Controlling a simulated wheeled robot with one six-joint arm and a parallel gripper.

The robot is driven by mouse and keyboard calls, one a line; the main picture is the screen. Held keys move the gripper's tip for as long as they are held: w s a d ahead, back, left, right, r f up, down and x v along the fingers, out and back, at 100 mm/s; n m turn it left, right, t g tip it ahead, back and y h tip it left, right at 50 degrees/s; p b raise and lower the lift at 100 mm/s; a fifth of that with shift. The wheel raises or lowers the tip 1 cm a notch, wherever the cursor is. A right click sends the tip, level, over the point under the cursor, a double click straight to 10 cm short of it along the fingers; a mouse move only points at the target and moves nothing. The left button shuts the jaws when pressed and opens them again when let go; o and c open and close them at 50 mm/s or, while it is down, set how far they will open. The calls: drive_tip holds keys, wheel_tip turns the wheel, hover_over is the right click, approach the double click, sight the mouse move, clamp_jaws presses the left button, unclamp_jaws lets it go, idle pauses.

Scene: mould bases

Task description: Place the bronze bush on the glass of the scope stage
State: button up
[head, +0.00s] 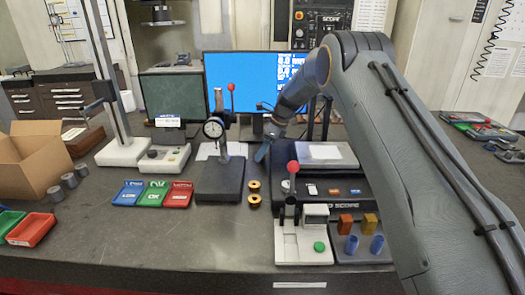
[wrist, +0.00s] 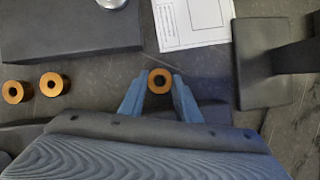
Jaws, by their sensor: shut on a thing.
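My gripper (wrist: 158,88) is shut on a bronze bush (wrist: 159,81), a short ring with a dark bore, held between the blue fingertips in the wrist view. In the head view my gripper (head: 263,152) is above the bench, between the dial gauge stand and the scope; the held bush cannot be made out there. The scope stage (head: 345,190) is a dark unit, with its pale glass (head: 326,152) at the back, right of my gripper. Two other bronze bushes (head: 253,186) (head: 254,201) stand on the bench; they also show at left in the wrist view (wrist: 53,84).
The dial gauge stand (head: 220,180) on its dark block is left of my gripper. A red-knobbed lever fixture (head: 303,240) and a holder with coloured pieces (head: 360,250) are in front of the scope. Blue, green and red trays (head: 153,194) lie left. A monitor (head: 250,85) stands behind.

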drive_tip(key=shift+f, duration=0.15)
drive_tip(key=o, duration=1.2)
drive_tip(key=shift+c, duration=0.2)
